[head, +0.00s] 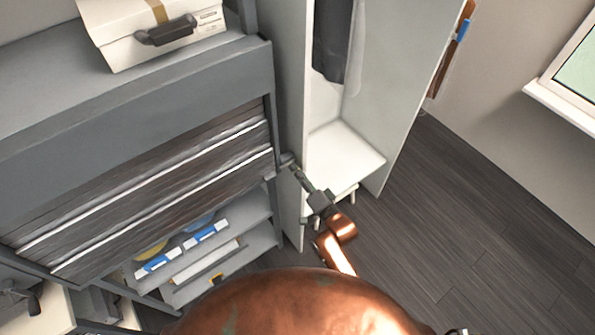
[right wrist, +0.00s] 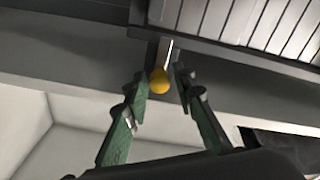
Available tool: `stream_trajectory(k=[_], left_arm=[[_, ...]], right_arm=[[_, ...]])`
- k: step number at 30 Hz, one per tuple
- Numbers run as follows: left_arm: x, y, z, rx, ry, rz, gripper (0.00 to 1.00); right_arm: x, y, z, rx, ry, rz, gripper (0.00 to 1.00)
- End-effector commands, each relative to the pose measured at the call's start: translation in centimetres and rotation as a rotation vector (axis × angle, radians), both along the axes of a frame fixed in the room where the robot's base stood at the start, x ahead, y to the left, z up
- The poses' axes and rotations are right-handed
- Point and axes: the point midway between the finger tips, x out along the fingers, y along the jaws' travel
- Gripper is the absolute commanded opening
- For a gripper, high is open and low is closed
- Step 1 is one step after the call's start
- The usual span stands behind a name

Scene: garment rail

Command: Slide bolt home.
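A bolt with a round yellow-orange knob (right wrist: 159,80) and a thin pale rod shows in the right wrist view, against a dark grey frame. My right gripper (right wrist: 160,88) is open, with one green-and-black finger on each side of the knob. A gap shows on the left, and the right finger is close to it. In the head view my right gripper (head: 291,165) reaches the right post of the grey shutter cabinet (head: 262,75) and hides the bolt.
The slatted shutter (head: 150,190) is partly lowered above shelves (head: 240,222) with blue-and-white items. A white case (head: 150,30) sits on top. A white open wardrobe (head: 345,160) with a hanging dark garment stands right of the post. The floor at right is clear.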

Motion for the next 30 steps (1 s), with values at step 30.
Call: stream_trajectory(k=[30], left_arm=[[-0.07, -0.01, -0.01, 0.0, 0.001, 0.0, 0.35]], right_arm=[[0.29, 0.12, -0.08, -0.001, 0.002, -0.001, 0.0]])
